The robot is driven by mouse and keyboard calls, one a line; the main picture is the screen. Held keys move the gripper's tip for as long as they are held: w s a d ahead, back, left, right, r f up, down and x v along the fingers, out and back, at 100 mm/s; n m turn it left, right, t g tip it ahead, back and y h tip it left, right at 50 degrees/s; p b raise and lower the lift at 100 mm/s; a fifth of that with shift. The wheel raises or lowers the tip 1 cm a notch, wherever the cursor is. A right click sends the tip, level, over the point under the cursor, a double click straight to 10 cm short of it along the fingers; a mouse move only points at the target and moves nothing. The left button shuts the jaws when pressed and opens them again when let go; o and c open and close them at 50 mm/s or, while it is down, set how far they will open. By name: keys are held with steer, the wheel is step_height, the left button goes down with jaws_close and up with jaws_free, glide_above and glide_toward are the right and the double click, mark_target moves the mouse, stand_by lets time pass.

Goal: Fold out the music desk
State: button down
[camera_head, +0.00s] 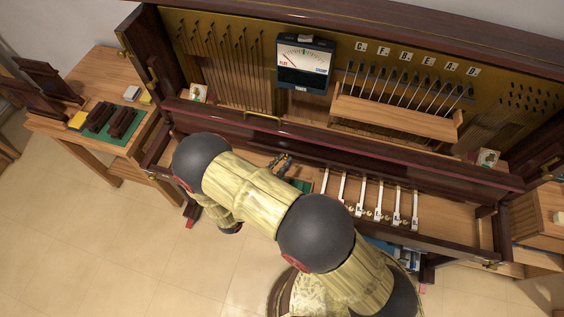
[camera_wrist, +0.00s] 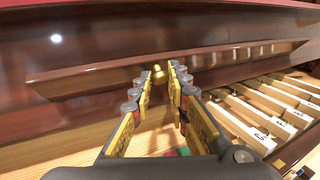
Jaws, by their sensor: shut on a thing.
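The music desk (camera_wrist: 120,65) is a glossy dark wood panel with a raised ledge, seen in the wrist view. It also shows in the head view (camera_head: 330,138) as a long reddish-brown board across the piano, standing nearly upright. A small round brass knob (camera_wrist: 159,72) is on its front. My gripper (camera_wrist: 160,76) is shut on the knob, with a fingertip on each side of it. In the head view my gripper (camera_head: 286,160) shows as a small dark shape at the board's front, partly hidden behind my arm.
White keys (camera_head: 370,200) lie to the right, below the board; they also show in the wrist view (camera_wrist: 270,110). A meter (camera_head: 305,62) and a wooden rack (camera_head: 395,115) with several rods stand behind. A side table (camera_head: 70,125) with dark blocks is at left.

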step_height(320, 180, down, 3)
steer(key=m+t+h+b, duration=0.2)
steer(key=h+b, duration=0.1)
steer(key=b, duration=0.5)
steer(key=shift+f+t, duration=0.1)
steer(key=shift+t, duration=0.2)
steer(key=c, duration=2)
jaws_free()
steer(key=v, duration=1.2)
steer(key=shift+a, duration=0.1)
